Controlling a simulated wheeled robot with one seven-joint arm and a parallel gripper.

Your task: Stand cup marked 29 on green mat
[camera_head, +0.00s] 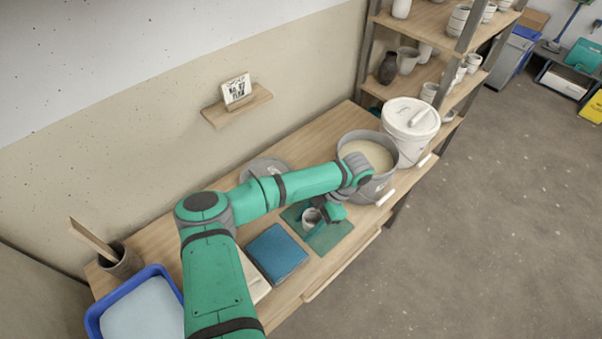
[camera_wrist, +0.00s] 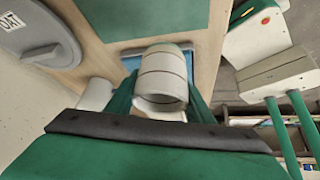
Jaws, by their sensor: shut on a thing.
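A pale cup (camera_head: 311,217) with thin dark bands is held by my gripper (camera_head: 323,215), over the green mat (camera_head: 331,238) in the head view. In the wrist view the cup (camera_wrist: 164,72) sits between the green fingers of my gripper (camera_wrist: 162,98), its open end facing the camera. The green mat (camera_wrist: 150,17) shows beyond it. No number can be read on the cup. I cannot tell whether its base touches the mat.
A folded blue cloth (camera_head: 276,253) lies left of the mat. A grey bucket of pale glaze (camera_head: 374,190) and a white lidded bucket (camera_head: 408,140) stand behind to the right. A grey lid (camera_head: 262,165) lies near the wall. A blue tray (camera_head: 97,316) is at front left.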

